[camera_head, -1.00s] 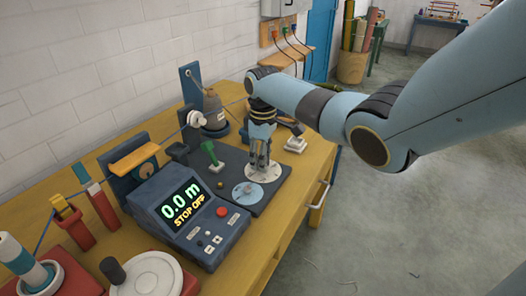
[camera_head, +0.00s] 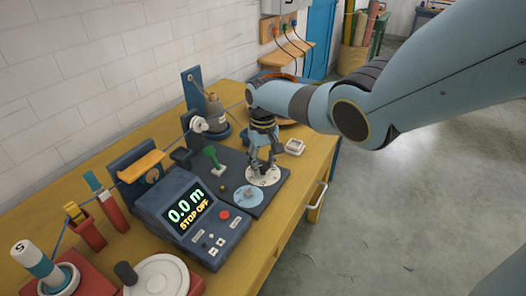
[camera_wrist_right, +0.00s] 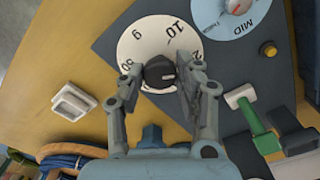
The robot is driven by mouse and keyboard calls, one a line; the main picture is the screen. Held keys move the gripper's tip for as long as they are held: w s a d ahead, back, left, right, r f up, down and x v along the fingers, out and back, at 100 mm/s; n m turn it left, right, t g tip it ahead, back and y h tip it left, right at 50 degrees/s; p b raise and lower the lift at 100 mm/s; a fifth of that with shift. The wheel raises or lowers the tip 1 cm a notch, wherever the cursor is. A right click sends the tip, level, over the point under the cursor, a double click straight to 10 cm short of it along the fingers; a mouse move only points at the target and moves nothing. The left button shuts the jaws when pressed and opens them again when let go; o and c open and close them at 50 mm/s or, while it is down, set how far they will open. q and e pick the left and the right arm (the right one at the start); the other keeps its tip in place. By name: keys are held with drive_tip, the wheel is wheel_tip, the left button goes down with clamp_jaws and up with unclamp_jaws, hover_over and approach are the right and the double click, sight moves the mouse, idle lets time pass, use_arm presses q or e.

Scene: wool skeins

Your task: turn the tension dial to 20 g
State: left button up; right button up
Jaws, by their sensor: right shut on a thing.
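The tension dial is a white round plate (camera_head: 264,177) with dark numbers and a black knob. It lies on a dark grey board at the table's right side. The black knob (camera_wrist_right: 158,72) bears a short white line pointing right in that view. My right gripper (camera_head: 262,163) points down over the dial, shut on the knob, with one finger on each side (camera_wrist_right: 160,78). My left gripper is not in view.
A blue dial (camera_head: 248,196) marked MID lies beside the white one. A green-handled lever (camera_head: 213,158) and a console (camera_head: 193,218) reading 0.0 m, STOP OFF stand left. A small white dish (camera_head: 295,147) sits to the right.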

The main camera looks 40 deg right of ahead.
sight(263, 164)
idle(0.3)
drive_tip(key=o, duration=1.2)
drive_tip(key=shift+c, duration=0.2)
drive_tip(key=shift+r, duration=0.1)
wheel_tip(263, 164, up, 12)
